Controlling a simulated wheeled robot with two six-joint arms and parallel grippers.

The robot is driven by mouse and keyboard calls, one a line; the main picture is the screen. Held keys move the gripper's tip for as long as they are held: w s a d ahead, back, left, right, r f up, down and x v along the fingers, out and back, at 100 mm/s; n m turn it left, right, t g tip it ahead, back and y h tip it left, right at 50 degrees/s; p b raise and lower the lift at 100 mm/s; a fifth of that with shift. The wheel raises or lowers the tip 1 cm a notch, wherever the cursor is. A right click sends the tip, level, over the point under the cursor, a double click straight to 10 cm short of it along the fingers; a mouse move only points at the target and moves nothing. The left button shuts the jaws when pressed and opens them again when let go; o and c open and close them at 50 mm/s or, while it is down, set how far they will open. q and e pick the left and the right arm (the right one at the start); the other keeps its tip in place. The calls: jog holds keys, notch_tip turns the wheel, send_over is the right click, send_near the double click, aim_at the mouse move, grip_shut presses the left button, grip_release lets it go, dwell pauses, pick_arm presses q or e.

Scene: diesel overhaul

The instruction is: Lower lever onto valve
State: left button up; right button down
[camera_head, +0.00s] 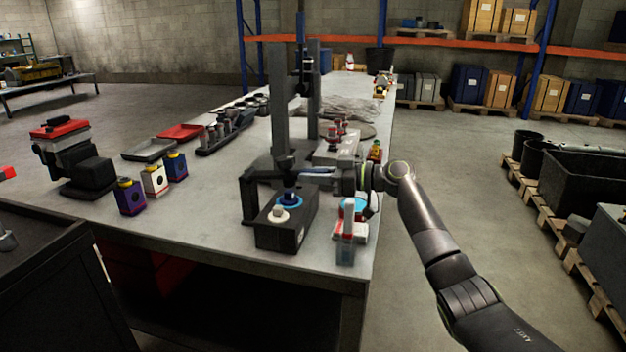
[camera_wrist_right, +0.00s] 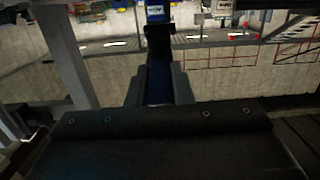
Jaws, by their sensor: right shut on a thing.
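A dark press-like stand (camera_head: 306,95) rises from the workbench, with a vertical post above a black block (camera_head: 268,236). On the block sits a blue ring (camera_head: 289,201) with a dark piece in it, which may be the valve. My right gripper (camera_head: 338,174) is right of the post, shut on a slim bar, the lever (camera_head: 316,170). In the right wrist view, the fingers (camera_wrist_right: 158,88) flank the dark lever (camera_wrist_right: 158,58), which has a blue end. The contact between the lever's post and the valve is too small to tell. My left gripper is not in view.
A red-topped machine (camera_head: 72,155), several small coloured blocks (camera_head: 154,181) and two trays (camera_head: 181,132) stand on the left of the bench. Floor on the right is clear up to the pallets.

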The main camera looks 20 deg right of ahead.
jog(key=shift+f, duration=0.15)
jog(key=c, duration=1.3)
grip_release()
pick_arm(q)
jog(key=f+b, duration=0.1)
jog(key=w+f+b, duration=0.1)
jog(key=b, duration=0.1)
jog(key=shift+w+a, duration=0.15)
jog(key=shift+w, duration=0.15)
pick_arm(e)
jog(key=v, duration=1.7)
jog(key=shift+d, duration=0.2)
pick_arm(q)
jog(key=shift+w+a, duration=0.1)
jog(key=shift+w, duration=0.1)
